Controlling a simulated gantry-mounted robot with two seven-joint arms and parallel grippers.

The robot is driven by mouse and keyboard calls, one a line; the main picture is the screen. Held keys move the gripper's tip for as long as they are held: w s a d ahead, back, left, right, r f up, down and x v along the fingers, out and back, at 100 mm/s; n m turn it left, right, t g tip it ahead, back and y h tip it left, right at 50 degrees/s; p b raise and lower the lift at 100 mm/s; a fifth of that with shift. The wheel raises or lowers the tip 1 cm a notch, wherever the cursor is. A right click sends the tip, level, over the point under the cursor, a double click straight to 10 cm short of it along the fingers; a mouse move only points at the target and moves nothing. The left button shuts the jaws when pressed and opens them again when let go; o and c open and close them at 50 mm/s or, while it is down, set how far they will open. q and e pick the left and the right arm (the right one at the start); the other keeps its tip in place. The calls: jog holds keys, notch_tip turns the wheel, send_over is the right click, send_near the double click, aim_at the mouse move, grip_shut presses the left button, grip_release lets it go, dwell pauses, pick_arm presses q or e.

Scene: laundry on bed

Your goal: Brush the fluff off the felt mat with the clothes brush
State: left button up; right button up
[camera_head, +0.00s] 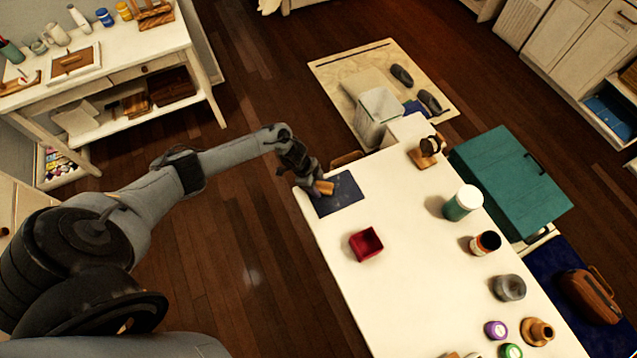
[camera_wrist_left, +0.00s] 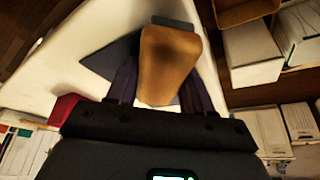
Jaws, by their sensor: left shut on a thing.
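The dark blue felt mat (camera_head: 346,195) lies flat near the far left corner of the white table. My left gripper (camera_head: 314,187) is over the mat's left part, shut on the wooden clothes brush (camera_head: 324,187). In the left wrist view the brush (camera_wrist_left: 168,62) shows as a tan wooden block between the two fingers, with parts of the mat (camera_wrist_left: 112,62) showing beside it. Whether the brush touches the mat is hard to tell, and its bristles are hidden. Fluff on the mat is too small to make out clearly. My right gripper is not in view.
A red open box (camera_head: 366,244) stands in front of the mat on the white table (camera_head: 345,290). A green-and-white jar (camera_head: 463,203), a dark-topped jar (camera_head: 485,243) and a grey pot (camera_head: 509,288) line the right side. The table between the box and jars is clear.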

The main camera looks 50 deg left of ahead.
aim_at(322, 186)
pick_arm(q)
jog(key=shift+d+p+v, duration=0.2)
jog(key=shift+p+v, duration=0.25)
jog(key=shift+v, duration=0.7)
jog(key=shift+w+d+r+p, duration=0.1)
jog(key=shift+w+r+p, duration=0.15)
jog(key=shift+r+p, duration=0.55)
jog(key=shift+r, duration=0.4)
notch_tip(322, 186, up, 4)
jog(key=p, duration=0.4)
jog(key=shift+f, duration=0.2)
